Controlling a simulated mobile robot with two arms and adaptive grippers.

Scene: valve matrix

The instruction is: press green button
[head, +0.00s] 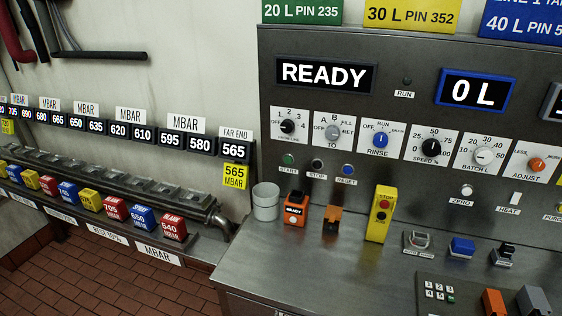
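A small round green button (288,159) sits on the upright grey control panel (400,85), above a label reading START. Right of it in the same row are a dark button (317,164) labelled STOP and a blue button (348,169) labelled RESET. A yellow box (378,226) stands on the counter in front of the panel, with a red button marked STOP and another button below it whose colour I cannot tell. Neither of my grippers is in view.
Displays read READY (326,75) and 0 L (474,92). Valve blocks line the left wall. The counter's front left is bare.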

